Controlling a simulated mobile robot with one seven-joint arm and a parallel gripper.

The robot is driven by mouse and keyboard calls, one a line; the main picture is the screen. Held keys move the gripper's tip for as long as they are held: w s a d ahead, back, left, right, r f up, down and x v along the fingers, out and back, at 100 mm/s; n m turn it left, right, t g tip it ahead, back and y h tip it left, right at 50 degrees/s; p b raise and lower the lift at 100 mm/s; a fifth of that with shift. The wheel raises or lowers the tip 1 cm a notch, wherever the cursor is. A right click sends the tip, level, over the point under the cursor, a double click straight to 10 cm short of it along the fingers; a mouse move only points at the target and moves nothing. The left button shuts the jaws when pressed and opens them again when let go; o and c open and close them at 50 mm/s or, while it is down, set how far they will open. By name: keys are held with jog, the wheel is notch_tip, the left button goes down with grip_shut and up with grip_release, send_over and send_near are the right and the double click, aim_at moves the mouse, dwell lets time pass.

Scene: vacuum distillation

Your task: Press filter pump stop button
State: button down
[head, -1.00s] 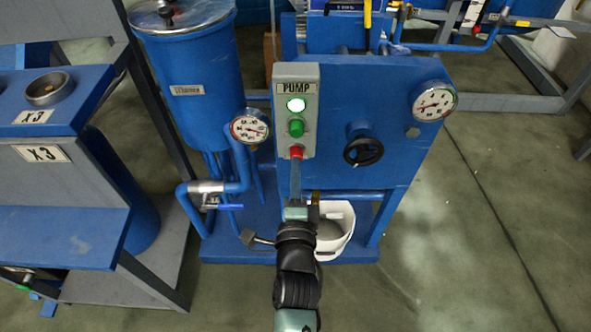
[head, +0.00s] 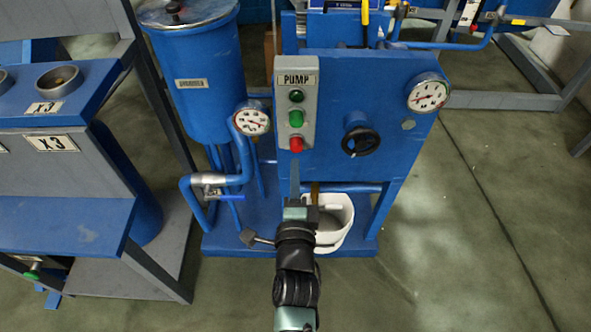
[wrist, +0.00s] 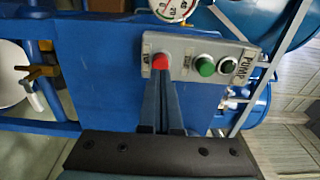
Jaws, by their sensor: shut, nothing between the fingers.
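The grey PUMP box (head: 309,66) is on the blue panel in the head view. It has a dark indicator lamp (head: 296,96) at the top, a green button (head: 296,118) below it and the red stop button (head: 296,144) at the bottom. My gripper (head: 295,165) is just below the red button, its fingers shut and empty, pointing up at the box. In the wrist view the fingertips (wrist: 160,78) reach the red button (wrist: 160,62) and partly cover it; I cannot tell whether they touch. The green button (wrist: 205,66) shows to its right.
A black handwheel (head: 360,141) and a pressure gauge (head: 429,92) are right of the box. A blue tank (head: 195,85) and another gauge (head: 252,119) stand left. A white bucket (head: 340,225) sits below, behind my arm. Floor at right is clear.

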jog(key=s, duration=1)
jog(key=w+a+r+n+t+y, duration=0.15)
jog(key=r+n, duration=0.25)
jog(key=r, duration=0.6)
jog(key=w+r+n+t, duration=0.2)
jog(key=r+n, duration=0.1)
jog(key=r, duration=0.8)
jog(key=w+r+n+t+y, duration=0.15)
jog(key=r+n, duration=0.25)
jog(key=r, duration=0.6)
jog(key=s+d+r+n+t+h+p, duration=0.15)
jog(key=s+r+n, duration=0.3)
jog(key=r, duration=0.75)
jog(key=s+r+n+t+h, duration=0.25)
jog(key=s+r, duration=0.35)
jog(key=r, duration=0.7)
notch_tip(320, 180, up, 24)
jog(key=y+p, duration=0.1)
jog(key=p, duration=2.4)
jog(key=shift+w+r, duration=0.15)
jog(key=shift+w, duration=0.15)
